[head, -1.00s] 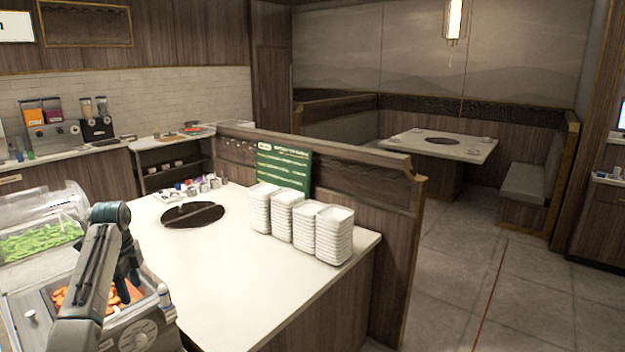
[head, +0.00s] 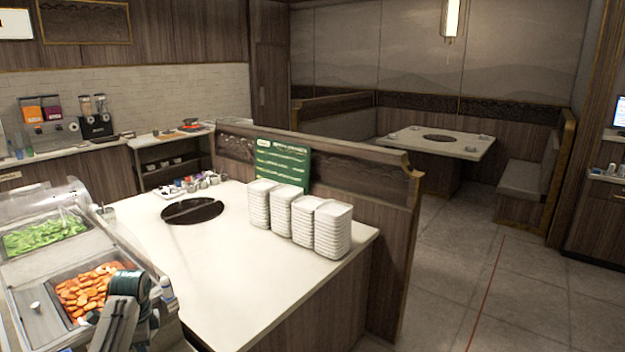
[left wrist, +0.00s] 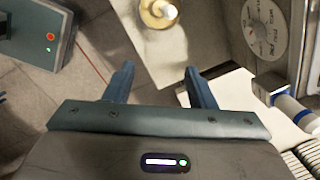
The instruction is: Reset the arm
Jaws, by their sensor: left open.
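My left arm (head: 122,312) shows at the lower left of the head view, in front of the food counter; its fingertips are hidden there. In the left wrist view my left gripper (left wrist: 160,85) has its two fingers spread wide apart with nothing between them. Beyond the fingers are the tiled floor and a pale surface with a round, light-coloured item (left wrist: 163,12) on it. My right gripper is in neither view.
A tray of orange slices (head: 85,290) and a tray of green vegetables (head: 45,236) sit in the counter at left. Stacks of white dishes (head: 330,230) stand on the white table (head: 235,290). A white bottle (left wrist: 283,97) is close to the gripper's right finger.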

